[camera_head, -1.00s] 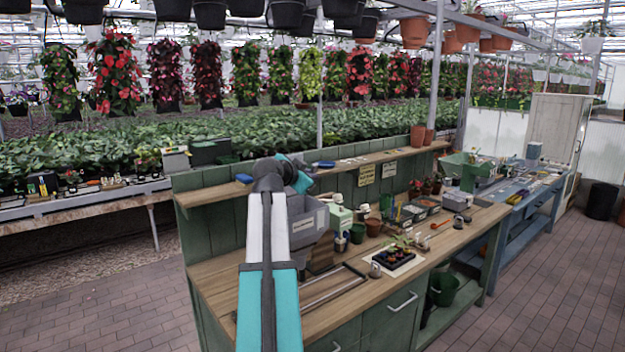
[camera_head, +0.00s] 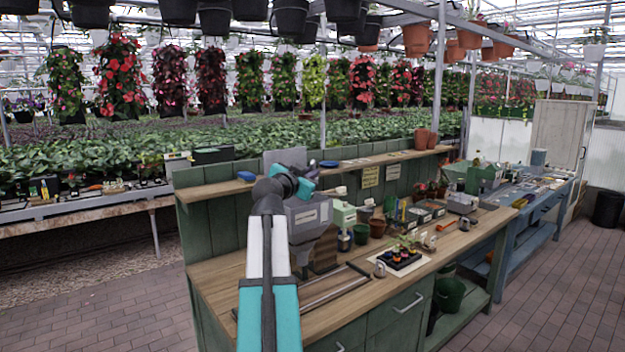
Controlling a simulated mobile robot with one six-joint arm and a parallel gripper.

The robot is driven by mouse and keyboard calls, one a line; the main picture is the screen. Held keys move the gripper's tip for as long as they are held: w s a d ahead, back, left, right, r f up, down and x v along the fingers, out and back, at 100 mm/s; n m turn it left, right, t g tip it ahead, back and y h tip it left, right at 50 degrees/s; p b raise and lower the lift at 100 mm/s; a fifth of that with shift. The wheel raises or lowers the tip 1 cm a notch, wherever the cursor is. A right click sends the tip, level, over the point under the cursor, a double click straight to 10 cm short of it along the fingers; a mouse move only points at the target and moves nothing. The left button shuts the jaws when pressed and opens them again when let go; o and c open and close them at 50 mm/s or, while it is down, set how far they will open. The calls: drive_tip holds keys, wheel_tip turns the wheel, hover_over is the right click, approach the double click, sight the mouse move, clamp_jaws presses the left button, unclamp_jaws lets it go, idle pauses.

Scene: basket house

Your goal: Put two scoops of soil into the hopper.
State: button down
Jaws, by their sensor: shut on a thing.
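A grey tapered bin with a white label (camera_head: 310,217), which looks like the hopper, stands on the wooden bench right behind my arm. My arm rises from the bottom of the picture, and its teal and black wrist is just at the bin's upper left. I cannot make out any soil or a scoop for certain.
The bench (camera_head: 345,312) also bears a metal frame (camera_head: 335,290), a seedling tray (camera_head: 400,258), small pots (camera_head: 377,228) and an orange-handled tool (camera_head: 447,225). A narrow shelf (camera_head: 222,187) runs behind. A blue bench (camera_head: 540,205) stands right. Brick floor is free in front.

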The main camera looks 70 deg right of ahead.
drive_tip(key=shift+a+f+n+t+h+b, duration=0.3)
drive_tip(key=shift+f+n+t+h+b, duration=0.55)
drive_tip(key=shift+b, duration=3.55)
drive_tip(key=shift+a+f+n+t+h+b, duration=0.35)
drive_tip(key=shift+n+h+b, duration=0.8)
drive_tip(key=shift+b, duration=3.2)
drive_tip(key=shift+t+b, duration=0.3)
drive_tip(key=shift+b, duration=0.35)
drive_tip(key=shift+w, duration=0.1)
drive_tip(key=shift+d+r, duration=0.1)
drive_tip(key=shift+r, duration=0.1)
